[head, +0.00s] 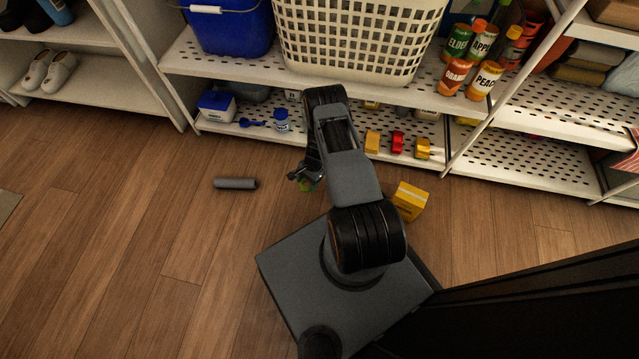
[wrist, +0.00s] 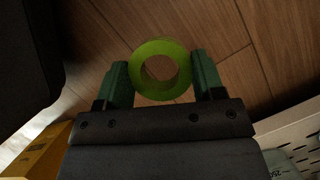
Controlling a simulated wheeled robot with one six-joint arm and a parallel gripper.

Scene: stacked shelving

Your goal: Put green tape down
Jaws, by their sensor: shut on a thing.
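The green tape (wrist: 183,72) is a bright green ring between the two fingers of my gripper (wrist: 160,75) in the wrist view. The fingers are shut on its outer sides, and wooden floor shows behind it. I cannot tell whether the tape touches the floor.
A grey cylinder (head: 235,184) lies on the floor to the left. A yellow box (head: 409,201) sits on the floor right of my arm. White perforated shelving (head: 240,75) runs along the back, with several small items on its bottom shelf.

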